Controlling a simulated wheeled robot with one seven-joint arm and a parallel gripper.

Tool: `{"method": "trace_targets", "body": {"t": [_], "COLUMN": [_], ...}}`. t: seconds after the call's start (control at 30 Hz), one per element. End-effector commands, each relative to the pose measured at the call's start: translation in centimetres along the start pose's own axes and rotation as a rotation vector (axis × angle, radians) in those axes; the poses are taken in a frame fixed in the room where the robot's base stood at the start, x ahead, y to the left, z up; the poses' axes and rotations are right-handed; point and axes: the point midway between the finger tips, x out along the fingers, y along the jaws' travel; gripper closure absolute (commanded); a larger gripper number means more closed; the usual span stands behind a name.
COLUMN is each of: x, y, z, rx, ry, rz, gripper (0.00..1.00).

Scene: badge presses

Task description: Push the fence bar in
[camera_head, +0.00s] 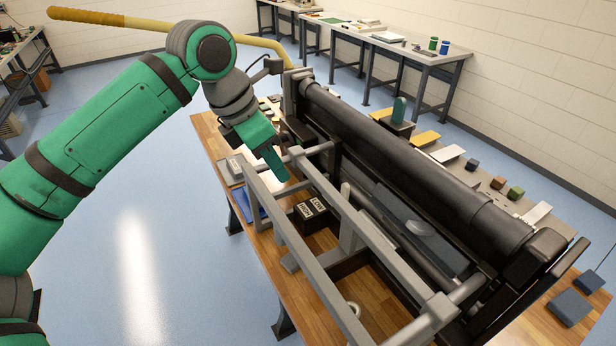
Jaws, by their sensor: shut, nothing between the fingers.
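The fence bar seems to be the long grey bar (366,230) along the near side of a black machine with a large roller. Short round rods join its two ends to the machine, and a gap shows between bar and machine. My gripper (282,176) is shut and empty. It points down at the far left end of the bar, on its outer side. I cannot tell whether its tip touches the bar.
A second grey rail (298,245) runs outside the bar. A black labelled block (311,207) sits below, on the wooden bench (213,139). The roller machine (400,140) fills the right side. Open floor lies left.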

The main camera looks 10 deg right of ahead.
Motion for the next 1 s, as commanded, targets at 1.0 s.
{"method": "trace_targets", "body": {"t": [1.0], "x": [11.3], "y": [0.1], "z": [3.1], "rx": [-0.002], "ry": [0.000], "rz": [0.002], "gripper": [1.00]}}
